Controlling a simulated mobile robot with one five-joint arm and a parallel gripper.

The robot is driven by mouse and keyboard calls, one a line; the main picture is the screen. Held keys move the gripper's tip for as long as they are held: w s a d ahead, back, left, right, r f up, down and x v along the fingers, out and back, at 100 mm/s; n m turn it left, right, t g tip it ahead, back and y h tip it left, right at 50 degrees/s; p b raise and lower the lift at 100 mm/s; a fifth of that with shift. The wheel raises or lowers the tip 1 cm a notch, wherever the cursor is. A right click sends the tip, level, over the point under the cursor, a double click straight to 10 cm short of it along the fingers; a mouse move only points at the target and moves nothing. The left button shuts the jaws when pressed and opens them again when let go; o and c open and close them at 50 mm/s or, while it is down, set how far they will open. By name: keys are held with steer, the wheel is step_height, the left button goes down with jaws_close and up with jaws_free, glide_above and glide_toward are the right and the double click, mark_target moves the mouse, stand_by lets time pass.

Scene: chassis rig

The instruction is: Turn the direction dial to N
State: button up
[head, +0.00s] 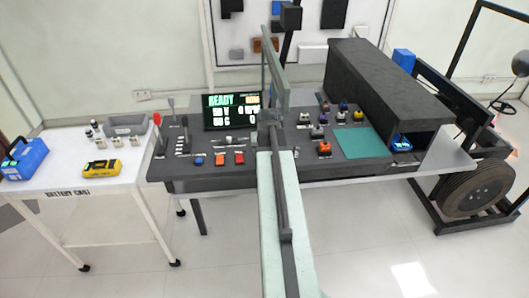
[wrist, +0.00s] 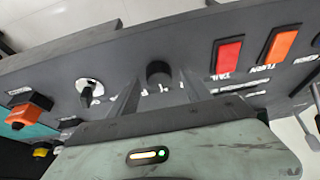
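A round black knob (wrist: 159,73), which looks like the direction dial, stands on the grey console face in the wrist view. White letters sit around its base, partly hidden and too blurred to read surely; its pointing direction cannot be told. My gripper (wrist: 158,82) is open, with one finger on each side of the knob and a gap showing on both sides. In the head view my gripper (head: 268,116) is over the middle of the console, and the arm hides the dial.
A silver knob (wrist: 89,91) is left of the dial in the wrist view. A red switch (wrist: 228,63) and an orange switch (wrist: 279,44) are to its right. The screen (head: 232,112) reads READY. A cart (head: 75,185) stands left of the console (head: 215,176).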

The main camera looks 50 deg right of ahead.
steer(key=p+v, duration=0.7)
steer(key=shift+r, duration=0.35)
steer(key=shift+s+a, duration=0.1)
